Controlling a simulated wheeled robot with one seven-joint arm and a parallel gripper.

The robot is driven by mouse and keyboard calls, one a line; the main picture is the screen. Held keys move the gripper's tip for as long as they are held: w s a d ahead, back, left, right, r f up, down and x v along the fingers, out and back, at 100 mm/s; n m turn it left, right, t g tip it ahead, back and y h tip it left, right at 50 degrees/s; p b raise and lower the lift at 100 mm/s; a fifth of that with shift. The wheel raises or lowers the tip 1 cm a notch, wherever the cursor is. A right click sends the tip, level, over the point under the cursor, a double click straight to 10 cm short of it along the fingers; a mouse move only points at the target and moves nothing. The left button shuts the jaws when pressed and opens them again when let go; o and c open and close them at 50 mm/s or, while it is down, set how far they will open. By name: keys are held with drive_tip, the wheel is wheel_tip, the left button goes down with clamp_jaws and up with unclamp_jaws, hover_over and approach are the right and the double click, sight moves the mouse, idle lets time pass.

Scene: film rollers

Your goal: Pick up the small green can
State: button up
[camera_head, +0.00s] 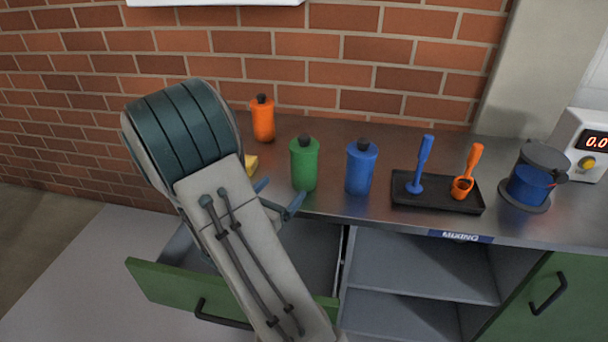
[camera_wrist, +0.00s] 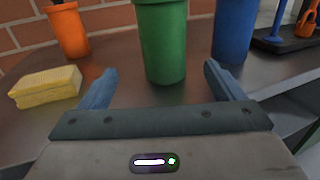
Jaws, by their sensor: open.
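The small green can (camera_head: 304,165) with a dark cap stands upright on the metal counter, left of the blue can. In the wrist view the green can (camera_wrist: 162,45) is straight ahead, its top cut off by the frame edge. My gripper (camera_head: 279,196) is at the counter's front edge, just in front and to the left of the can in the head view. Its two blue fingers (camera_wrist: 158,82) are spread apart with nothing between them. The can's base lies just beyond the fingertips, roughly centred between them. My arm hides part of the gripper in the head view.
A blue can (camera_head: 361,167) stands close right of the green can. An orange can (camera_head: 262,119) is behind left, near the brick wall. A yellow sponge (camera_wrist: 46,87) lies left. A black tray (camera_head: 437,204) with utensils is right. An open green drawer (camera_head: 160,296) sits below.

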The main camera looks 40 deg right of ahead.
sight(296, 175)
drive_tip(key=x, duration=0.7)
drive_tip(key=shift+s+d, duration=0.1)
drive_tip(key=shift+d, duration=0.05)
drive_tip(key=x, duration=0.5)
drive_tip(key=shift+d+f, duration=0.2)
drive_tip(key=shift+d, duration=0.2)
drive_tip(key=c, duration=1.4)
